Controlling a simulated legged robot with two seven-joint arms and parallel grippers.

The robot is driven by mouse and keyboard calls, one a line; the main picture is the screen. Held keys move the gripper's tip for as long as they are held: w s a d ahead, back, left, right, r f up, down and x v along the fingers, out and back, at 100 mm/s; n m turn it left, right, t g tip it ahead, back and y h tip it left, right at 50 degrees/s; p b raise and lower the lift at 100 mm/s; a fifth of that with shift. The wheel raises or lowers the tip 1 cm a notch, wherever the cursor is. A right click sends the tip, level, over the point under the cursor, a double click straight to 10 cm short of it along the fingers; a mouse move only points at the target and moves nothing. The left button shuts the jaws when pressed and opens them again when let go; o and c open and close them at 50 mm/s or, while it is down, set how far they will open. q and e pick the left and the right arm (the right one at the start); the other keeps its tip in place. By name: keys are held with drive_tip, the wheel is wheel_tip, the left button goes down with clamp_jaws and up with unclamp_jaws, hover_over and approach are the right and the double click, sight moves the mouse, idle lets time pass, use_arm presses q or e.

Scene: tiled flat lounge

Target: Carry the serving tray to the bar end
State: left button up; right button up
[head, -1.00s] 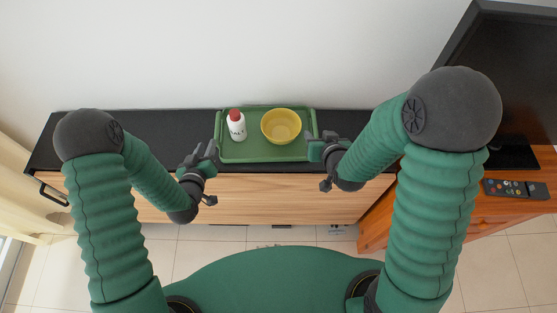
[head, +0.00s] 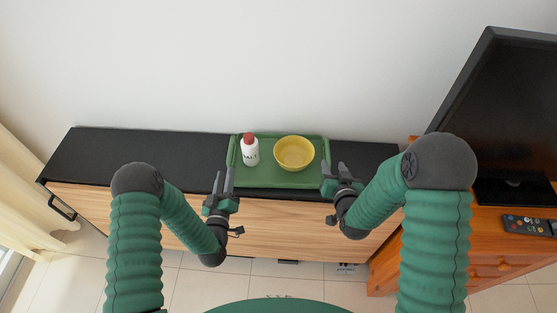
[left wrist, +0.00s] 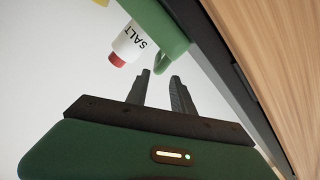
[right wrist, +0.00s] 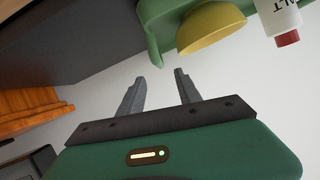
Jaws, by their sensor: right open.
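The green serving tray (head: 275,179) lies on the black cabinet top. It carries a white salt shaker with a red cap (head: 250,151) at its left and a yellow bowl (head: 294,153) right of centre. My left gripper (head: 223,181) is open and empty beside the tray's front left corner. In the left wrist view its fingertips (left wrist: 161,73) point at the tray's end (left wrist: 172,55), short of it. My right gripper (head: 334,173) is open at the tray's right end. In the right wrist view the tray's end (right wrist: 153,45) lies beyond its fingertips (right wrist: 166,75), with nothing between them.
The black cabinet top (head: 130,155) is clear left of the tray. A wooden side unit (head: 500,242) at the right bears a television (head: 510,110) and a remote (head: 528,224). A wall stands behind, and a curtain (head: 25,200) hangs at far left.

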sight(231, 150)
use_arm(q)
drive_tip(key=w, duration=1.1)
drive_tip(key=shift+w+d, duration=0.15)
drive_tip(key=shift+d, duration=0.1)
use_arm(e)
drive_tip(key=x, duration=1.1)
drive_tip(key=shift+w+d+f, duration=0.1)
drive_tip(key=shift+w+d, duration=0.05)
use_arm(q)
drive_tip(key=c, duration=0.6)
use_arm(e)
drive_tip(key=c, duration=0.6)
use_arm(q)
clamp_jaws()
use_arm(e)
clamp_jaws()
